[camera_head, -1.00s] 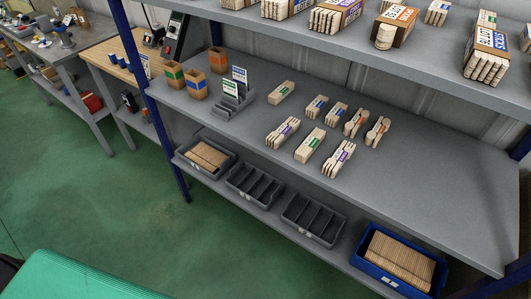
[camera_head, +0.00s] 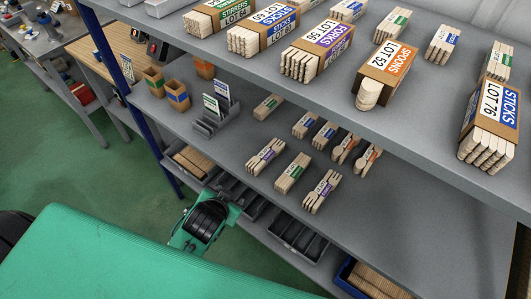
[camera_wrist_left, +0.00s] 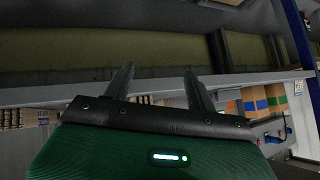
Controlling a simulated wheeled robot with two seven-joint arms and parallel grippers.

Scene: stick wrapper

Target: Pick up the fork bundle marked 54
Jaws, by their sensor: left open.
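Two fork bundles with purple bands lie on the middle shelf in the head view: one to the left (camera_head: 266,156) and one nearer the front edge (camera_head: 321,192). Their numbers are too small for me to read. A green-banded bundle (camera_head: 292,173) lies between them. My left gripper (camera_wrist_left: 158,78) shows in the left wrist view with its two fingers apart and nothing between them. In the head view my green and black left arm is in front of the shelf's front edge, and its fingers cannot be made out. My right gripper is not in view.
The upper shelf (camera_head: 400,120) overhangs the middle one and holds boxes, including a forks box marked LOT 56 (camera_head: 322,45). Orange- and blue-banded bundles lie behind the forks. A grey rack (camera_head: 213,122) and brown cups (camera_head: 178,95) stand left. Grey bins are below.

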